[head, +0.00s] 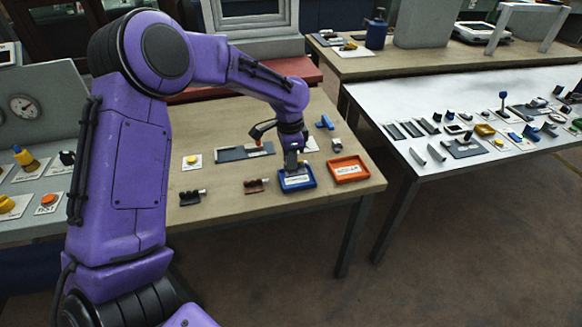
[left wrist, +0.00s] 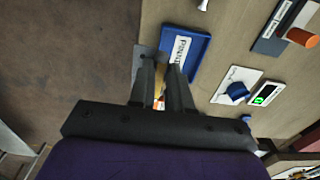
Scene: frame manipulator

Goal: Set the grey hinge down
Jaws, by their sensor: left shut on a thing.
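My left gripper (head: 291,166) reaches down at the blue tray (head: 297,187) on the wooden table. The blue tray also shows in the left wrist view (left wrist: 190,48), with a white label on its floor. There, a flat grey piece, apparently the grey hinge (left wrist: 145,56), shows at the fingertips, beside and partly over the tray's edge. My left gripper is shut on it. The fingers hide part of the hinge, and I cannot tell whether it touches the tray. My right gripper is in neither view.
An orange tray (head: 348,179) stands just right of the blue one. Dark clamp-like pieces (head: 190,198) lie to the left, a grey plate (head: 232,154) behind, and a blue item (head: 325,122) farther back. A white table (head: 400,100) with many small parts stands at right.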

